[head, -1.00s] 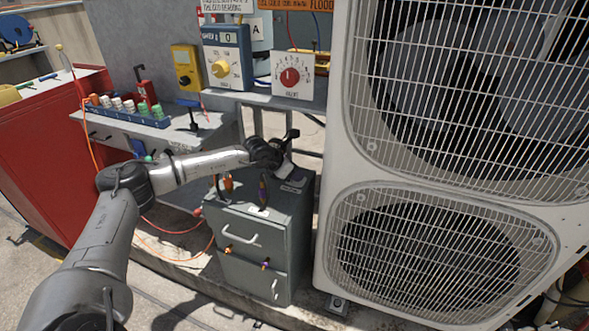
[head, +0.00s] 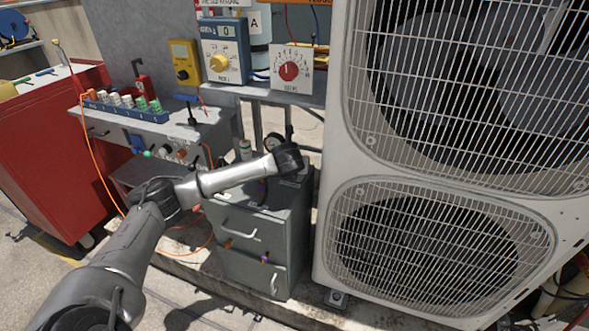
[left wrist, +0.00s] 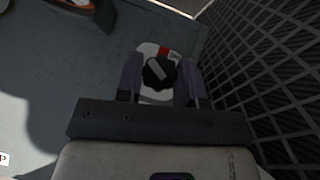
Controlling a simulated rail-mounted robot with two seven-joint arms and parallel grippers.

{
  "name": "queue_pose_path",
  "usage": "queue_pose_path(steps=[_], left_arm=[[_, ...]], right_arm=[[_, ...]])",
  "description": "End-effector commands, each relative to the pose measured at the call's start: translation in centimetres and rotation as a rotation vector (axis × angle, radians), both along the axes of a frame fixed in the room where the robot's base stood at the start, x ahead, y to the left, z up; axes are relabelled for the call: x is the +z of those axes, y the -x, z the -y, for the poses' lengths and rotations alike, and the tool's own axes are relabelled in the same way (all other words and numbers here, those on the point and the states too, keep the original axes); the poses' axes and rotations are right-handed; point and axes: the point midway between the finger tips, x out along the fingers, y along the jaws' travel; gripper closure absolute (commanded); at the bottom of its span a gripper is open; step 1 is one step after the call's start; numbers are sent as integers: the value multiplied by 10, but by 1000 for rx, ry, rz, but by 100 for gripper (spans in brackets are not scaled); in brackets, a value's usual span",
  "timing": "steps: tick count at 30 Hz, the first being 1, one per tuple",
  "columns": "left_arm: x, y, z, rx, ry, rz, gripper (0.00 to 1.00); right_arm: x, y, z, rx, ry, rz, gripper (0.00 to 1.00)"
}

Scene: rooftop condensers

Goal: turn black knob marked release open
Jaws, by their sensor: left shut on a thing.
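The black knob (left wrist: 160,72) shows in the left wrist view, on a white plate (left wrist: 148,50) with a red band; its lettering is too small to read. A pale pointer bar crosses the knob's top at a slant. My left gripper (left wrist: 160,78) has one finger on each side of the knob and is shut on it. In the head view my left wrist is over the back right of the grey cabinet's top (head: 285,196), and hides the knob and fingers. My right gripper is in neither view.
A large white condenser unit (head: 333,190) stands close on the right of the cabinet; its grille (left wrist: 270,80) is near my gripper. Dial boxes, one with a yellow knob (head: 219,63) and one with a red knob (head: 289,71), are above behind. A red cabinet (head: 50,150) is left.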

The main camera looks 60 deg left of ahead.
Motion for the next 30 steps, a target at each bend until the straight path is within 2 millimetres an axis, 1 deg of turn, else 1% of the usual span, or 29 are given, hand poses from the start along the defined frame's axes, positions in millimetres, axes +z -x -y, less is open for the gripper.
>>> queue_pose_path(steps=[6, 12, 19, 30], left_arm=[[0, -1, 1, 136, 3, -1, 89], [0, -2, 2, 214, 3, -2, 89], [-1, -1, 1, 256, 2, -3, 89], [-1, -1, 1, 262, 3, -3, 89]], right_arm=[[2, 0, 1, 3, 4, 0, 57], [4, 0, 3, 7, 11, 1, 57], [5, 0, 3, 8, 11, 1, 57], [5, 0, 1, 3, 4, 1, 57]])
